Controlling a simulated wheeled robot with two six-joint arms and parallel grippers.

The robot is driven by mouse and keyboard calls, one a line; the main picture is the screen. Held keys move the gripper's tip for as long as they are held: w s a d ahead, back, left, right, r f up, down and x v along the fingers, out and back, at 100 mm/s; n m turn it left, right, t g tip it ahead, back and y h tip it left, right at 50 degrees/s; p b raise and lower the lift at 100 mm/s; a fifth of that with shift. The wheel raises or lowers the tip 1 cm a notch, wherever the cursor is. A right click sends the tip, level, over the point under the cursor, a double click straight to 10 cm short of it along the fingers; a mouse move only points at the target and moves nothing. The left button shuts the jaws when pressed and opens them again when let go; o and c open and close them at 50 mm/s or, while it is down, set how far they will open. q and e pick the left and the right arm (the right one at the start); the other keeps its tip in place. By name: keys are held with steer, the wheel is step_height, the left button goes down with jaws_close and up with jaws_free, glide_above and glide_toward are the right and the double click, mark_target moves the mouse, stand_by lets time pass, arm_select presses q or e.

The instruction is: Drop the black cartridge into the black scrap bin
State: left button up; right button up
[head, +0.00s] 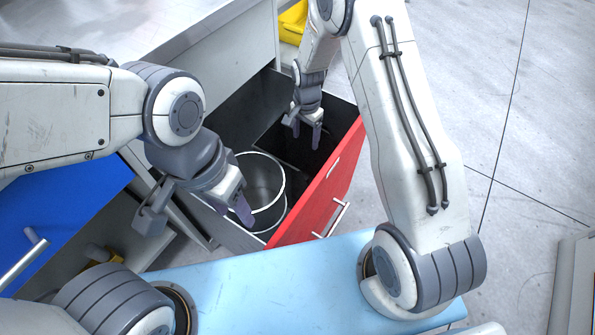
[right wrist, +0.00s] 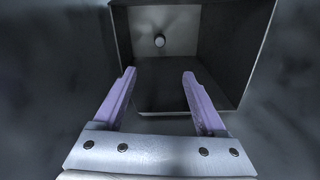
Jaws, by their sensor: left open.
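The black scrap bin (head: 290,151) stands in the open red-fronted drawer, behind the round metal bucket. My right gripper (head: 305,134) points down over it with its fingers apart. In the right wrist view the gripper (right wrist: 159,76) is open with nothing between the fingers. An open dark box (right wrist: 231,62), apparently the bin, lies below it. A small round piece with a pale centre (right wrist: 159,41) shows inside; I cannot tell whether it is the black cartridge. No cartridge can be made out in the head view. My left gripper (head: 197,214) is open and empty beside the bucket.
The metal bucket (head: 267,181) fills the near part of the drawer. The red drawer front (head: 318,200) with its handle stands out to the right. A grey worktop (head: 150,30) lies at upper left, and a blue drawer front (head: 65,215) at left.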

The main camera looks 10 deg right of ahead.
step_height(320, 180, up, 10)
steer(key=p, duration=0.3)
steer(key=shift+r, duration=0.25)
stand_by(0.4)
